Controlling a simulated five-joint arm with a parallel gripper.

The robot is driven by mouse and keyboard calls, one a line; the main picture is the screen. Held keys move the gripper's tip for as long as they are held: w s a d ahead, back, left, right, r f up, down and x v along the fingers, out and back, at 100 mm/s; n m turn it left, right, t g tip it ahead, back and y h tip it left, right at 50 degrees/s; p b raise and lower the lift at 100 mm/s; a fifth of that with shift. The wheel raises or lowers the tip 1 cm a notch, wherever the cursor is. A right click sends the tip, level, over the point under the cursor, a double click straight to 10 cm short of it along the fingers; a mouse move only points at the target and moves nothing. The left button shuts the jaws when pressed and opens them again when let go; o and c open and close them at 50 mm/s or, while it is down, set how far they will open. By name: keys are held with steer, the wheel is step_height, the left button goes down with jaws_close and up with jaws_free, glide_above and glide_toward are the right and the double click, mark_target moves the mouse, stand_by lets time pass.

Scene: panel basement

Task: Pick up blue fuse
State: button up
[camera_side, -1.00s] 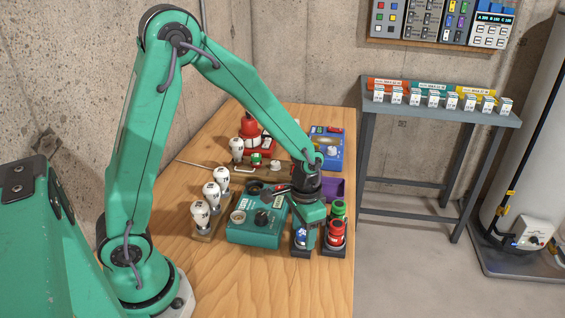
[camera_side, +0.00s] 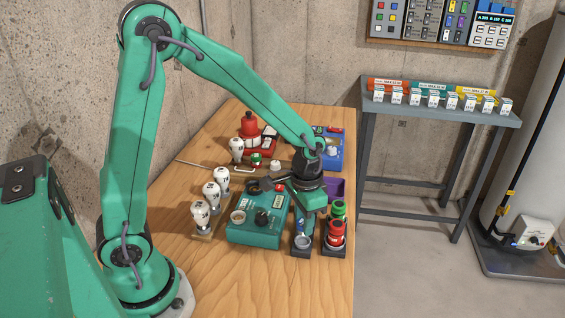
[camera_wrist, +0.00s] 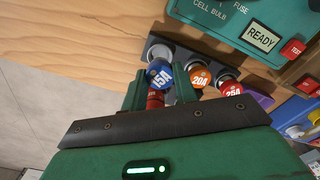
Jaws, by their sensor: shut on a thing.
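The blue fuse, marked 15A (camera_wrist: 160,74), is between the fingers of my gripper (camera_wrist: 160,92) in the wrist view. In the side view the blue fuse (camera_side: 299,226) shows as a small blue patch at my gripper (camera_side: 304,214), which is shut on it and points down. It is just above a grey round socket (camera_side: 302,242) in a dark holder, whose opening now shows. Most of the fuse is hidden by the fingers.
A red fuse (camera_side: 336,233) and a green one (camera_side: 338,209) stand close on the right. An orange 20A fuse (camera_wrist: 199,76) is beside my finger. A teal tester (camera_side: 254,231) stands left, with white bulbs (camera_side: 201,215) beyond. The front of the bench is clear.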

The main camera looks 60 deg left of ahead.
steer(key=s+d+r, duration=0.7)
steer(key=d, duration=0.2)
steer(key=shift+d+r, duration=0.2)
steer(key=shift+r, duration=0.2)
steer(key=shift+a, duration=0.1)
steer(key=s+a+f+n, duration=0.1)
steer(key=s+a+n, duration=0.2)
steer(key=a+n, duration=0.6)
steer(key=a, duration=1.3)
steer(key=shift+s+a, duration=0.15)
steer(key=shift+a, duration=0.2)
steer(key=shift+f, duration=0.3)
steer(key=shift+f, duration=2.7)
steer(key=shift+f, duration=0.65)
